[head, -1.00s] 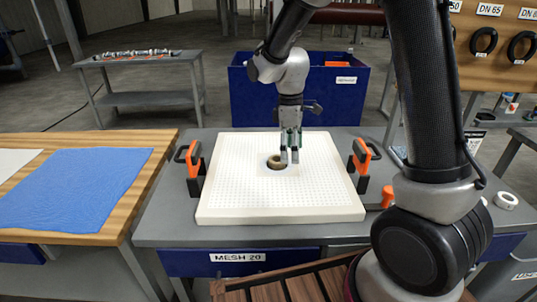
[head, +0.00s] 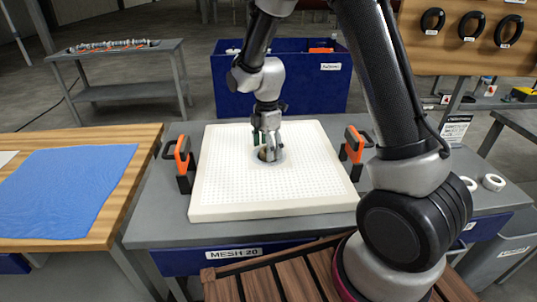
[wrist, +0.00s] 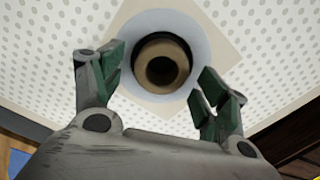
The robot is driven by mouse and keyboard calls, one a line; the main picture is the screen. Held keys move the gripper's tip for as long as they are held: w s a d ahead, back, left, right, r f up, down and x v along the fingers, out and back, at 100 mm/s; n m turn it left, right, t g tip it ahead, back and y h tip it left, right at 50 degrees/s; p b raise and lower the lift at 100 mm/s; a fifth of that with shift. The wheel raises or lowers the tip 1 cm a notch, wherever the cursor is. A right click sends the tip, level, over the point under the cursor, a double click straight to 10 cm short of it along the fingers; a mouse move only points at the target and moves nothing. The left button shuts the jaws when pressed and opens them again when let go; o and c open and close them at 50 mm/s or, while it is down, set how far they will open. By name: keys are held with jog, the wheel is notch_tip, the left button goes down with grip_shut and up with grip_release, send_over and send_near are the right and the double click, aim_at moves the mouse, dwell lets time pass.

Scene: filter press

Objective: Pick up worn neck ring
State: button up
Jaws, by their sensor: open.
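The worn neck ring (wrist: 162,62) is a brown ring with a dark hole, seated in the round opening at the middle of the white filter plate (head: 220,190). In the head view the ring (head: 266,154) is partly hidden by my fingers. My gripper (wrist: 160,90) is open and empty, with its green-padded fingers to either side of the ring and apart from it in the wrist view. In the head view my gripper (head: 266,150) hangs pointing down over the plate's centre. The exact height of the fingertips above the ring is hard to tell.
Orange-handled clamps stand left (head: 183,160) and right (head: 353,150) of the plate. A blue cloth (head: 65,190) lies on the wooden table at left. A blue bin (head: 230,90) stands behind. White rings (head: 493,182) lie at right.

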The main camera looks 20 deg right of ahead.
jog(key=shift+f, duration=0.45)
jog(key=c, duration=1.1)
